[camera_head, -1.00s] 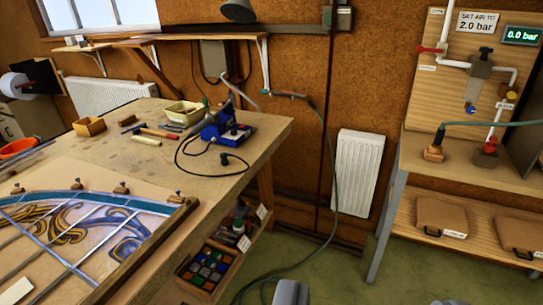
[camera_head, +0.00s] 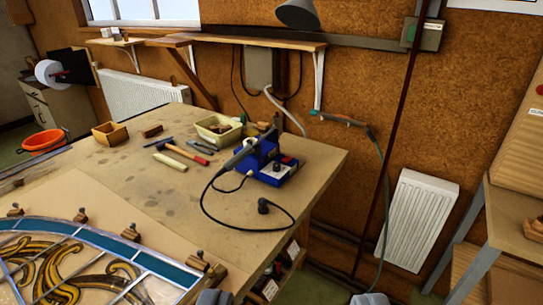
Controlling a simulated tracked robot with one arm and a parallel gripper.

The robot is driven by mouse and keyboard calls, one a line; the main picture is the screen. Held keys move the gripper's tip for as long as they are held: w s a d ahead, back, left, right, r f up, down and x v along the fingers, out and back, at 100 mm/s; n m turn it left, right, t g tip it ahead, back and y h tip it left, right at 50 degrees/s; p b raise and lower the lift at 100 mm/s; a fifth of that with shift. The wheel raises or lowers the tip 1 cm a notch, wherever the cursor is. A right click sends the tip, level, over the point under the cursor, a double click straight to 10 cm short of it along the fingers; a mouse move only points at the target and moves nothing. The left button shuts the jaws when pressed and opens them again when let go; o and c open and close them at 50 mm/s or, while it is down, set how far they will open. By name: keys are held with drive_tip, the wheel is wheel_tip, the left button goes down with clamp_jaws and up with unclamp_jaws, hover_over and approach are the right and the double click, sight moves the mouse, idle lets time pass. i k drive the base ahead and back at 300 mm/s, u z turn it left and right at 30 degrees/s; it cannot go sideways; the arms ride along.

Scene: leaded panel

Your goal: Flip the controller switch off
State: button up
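The controller (camera_head: 272,168) is a small blue box on the far right part of the workbench. It has a dark knob and a small red part (camera_head: 287,160), perhaps the switch, on its top; I cannot tell its position. A soldering iron (camera_head: 241,156) rests at the controller's left side, and a black cable loops over the bench to a black plug (camera_head: 263,206). My gripper (camera_head: 292,299) shows only as two grey fingertips, wide apart, at the bottom edge. It is empty and well short of the controller.
The workbench (camera_head: 330,165) carries a leaded panel (camera_head: 95,265) at the near left. A cream tray (camera_head: 218,131), a wooden box (camera_head: 110,134) and several hand tools lie farther back. A white radiator (camera_head: 416,220) and a hose (camera_head: 385,185) are right of the bench.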

sight(287, 158)
drive_tip(key=i, duration=1.05)
drive_tip(key=z, duration=0.45)
drive_tip(key=i, duration=0.9)
drive_tip(key=z, duration=0.45)
